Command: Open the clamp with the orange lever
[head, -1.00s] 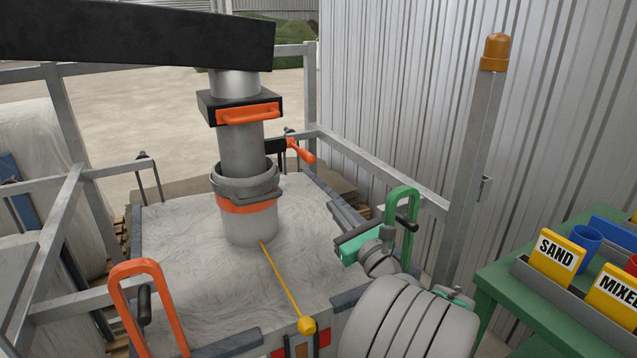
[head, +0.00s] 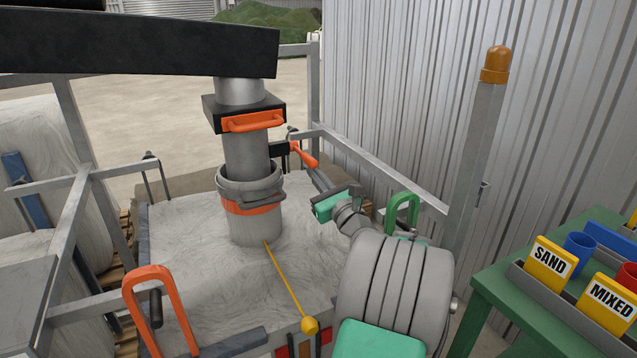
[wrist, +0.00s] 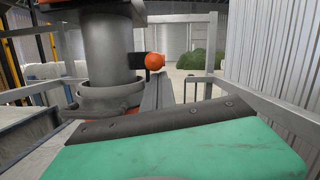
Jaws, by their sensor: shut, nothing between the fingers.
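The orange lever (head: 304,155) sticks out to the right of the grey spout (head: 246,150), from a dark bracket (head: 279,149). In the wrist view the lever shows nearly end-on as an orange knob (wrist: 155,61), ahead of my gripper and above it. A grey clamp ring (head: 250,187) with an orange band below it circles the lower spout. My green and black gripper (head: 335,200) is shut and empty, in front of and below the lever and apart from it.
The spout ends over a white bulk bag (head: 190,270) inside a grey metal frame (head: 380,178). An orange loop (head: 160,300) and a green loop (head: 402,210) stand at its sides. A post with an amber lamp (head: 496,64) and a green table (head: 520,300) are on the right.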

